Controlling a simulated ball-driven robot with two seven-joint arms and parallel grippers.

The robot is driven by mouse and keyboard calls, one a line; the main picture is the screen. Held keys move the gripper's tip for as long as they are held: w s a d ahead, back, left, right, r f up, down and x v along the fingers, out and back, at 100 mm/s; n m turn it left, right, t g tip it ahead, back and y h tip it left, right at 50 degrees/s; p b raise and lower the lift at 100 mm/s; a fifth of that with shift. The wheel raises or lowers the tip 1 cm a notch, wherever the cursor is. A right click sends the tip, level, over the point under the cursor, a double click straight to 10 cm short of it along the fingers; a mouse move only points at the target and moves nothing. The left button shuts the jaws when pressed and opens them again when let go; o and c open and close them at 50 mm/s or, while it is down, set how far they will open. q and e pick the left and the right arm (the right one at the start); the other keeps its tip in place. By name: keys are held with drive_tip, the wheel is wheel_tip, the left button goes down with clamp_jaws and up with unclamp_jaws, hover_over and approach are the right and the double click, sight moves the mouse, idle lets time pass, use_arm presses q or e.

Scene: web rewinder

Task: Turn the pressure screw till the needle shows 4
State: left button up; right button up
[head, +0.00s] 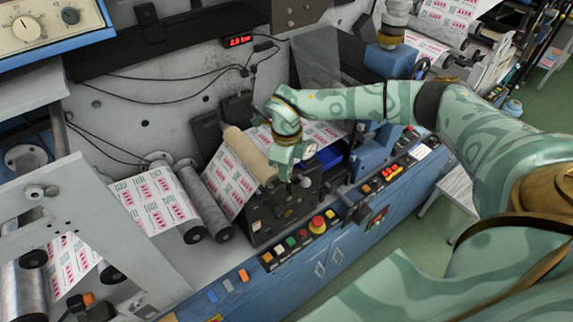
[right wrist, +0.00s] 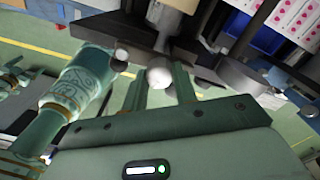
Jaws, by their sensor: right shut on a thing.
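My right gripper (head: 297,176) reaches down at the front of the rewinder's dark side plate, beside the paper roll. In the right wrist view its two fingers (right wrist: 160,88) stand either side of a pale rounded knob (right wrist: 159,75), which looks like the pressure screw's head, and are shut on it. A round pale gauge face (head: 311,152) shows partly beside the gripper in the head view. Its needle is too small to read, and the wrist hides part of it.
A paper roll (head: 248,155) and grey rollers (head: 204,205) lie left of the gripper. A button row with a red mushroom button (head: 317,224) runs along the blue front. A small red display (head: 238,40) is on the back wall. Dark machine parts crowd the wrist.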

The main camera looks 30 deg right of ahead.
drive_tip(key=shift+r+m, duration=0.1)
drive_tip(key=shift+m, duration=1.1)
drive_tip(key=o, duration=1)
drive_tip(key=shift+r, duration=0.1)
wheel_tip(320, 180, up, 16)
drive_tip(key=shift+r+b, duration=0.1)
drive_tip(key=shift+b, duration=0.8)
